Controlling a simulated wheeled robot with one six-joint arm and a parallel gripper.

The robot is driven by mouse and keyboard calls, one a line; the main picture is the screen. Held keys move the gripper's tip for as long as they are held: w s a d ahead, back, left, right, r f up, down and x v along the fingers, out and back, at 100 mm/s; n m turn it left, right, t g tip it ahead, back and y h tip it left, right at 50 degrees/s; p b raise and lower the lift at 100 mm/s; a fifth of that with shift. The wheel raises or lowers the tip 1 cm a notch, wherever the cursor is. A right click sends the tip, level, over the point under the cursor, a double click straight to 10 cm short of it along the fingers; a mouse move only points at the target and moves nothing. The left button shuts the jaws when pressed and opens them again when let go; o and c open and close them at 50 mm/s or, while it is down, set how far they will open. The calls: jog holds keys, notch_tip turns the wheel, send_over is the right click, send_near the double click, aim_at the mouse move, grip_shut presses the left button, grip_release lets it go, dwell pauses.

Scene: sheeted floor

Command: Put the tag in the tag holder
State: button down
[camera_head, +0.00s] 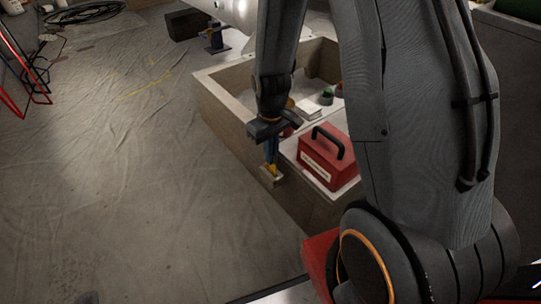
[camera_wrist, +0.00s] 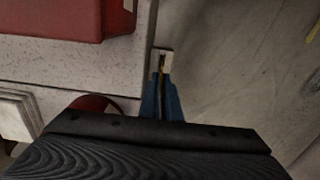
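My gripper (camera_head: 271,158) has blue fingers and points down at the outer side of the wooden box. The fingers are close together on a small yellow tag (camera_head: 271,169), which shows just below their tips. In the wrist view the gripper (camera_wrist: 161,92) has the tag as a thin edge-on strip between the fingers. The pale tag holder (camera_head: 271,179) is on the box's outer wall, directly under the tag. It also shows in the wrist view (camera_wrist: 163,57), at the fingertips. The tag's lower edge is at the holder's opening; how deep it sits I cannot tell.
A red case (camera_head: 328,158) with a black handle stands on the pale ledge right of my gripper. The wooden box (camera_head: 222,105) holds several small items behind it. The sheeted floor (camera_head: 130,190) at left is clear. Cables and coloured frames lie farther back.

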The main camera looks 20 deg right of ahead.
jog(key=shift+f, duration=0.15)
jog(key=c, duration=2.3)
grip_release()
notch_tip(320, 180, up, 12)
jog(key=p, duration=0.6)
jog(key=s+a+r+n, duration=0.1)
jog(key=s+a+r, duration=0.7)
jog(key=a+r, duration=0.45)
jog(key=shift+n+y, duration=0.9)
jog(key=s+a+r, duration=0.2)
jog(key=s, duration=0.3)
jog(key=s+a+r, duration=0.2)
jog(key=s+a, duration=0.1)
jog(key=s, duration=0.3)
jog(key=s+a+r, duration=0.3)
jog(key=s, duration=0.3)
jog(key=shift+s+a+r, duration=0.1)
jog(key=shift+a, duration=0.15)
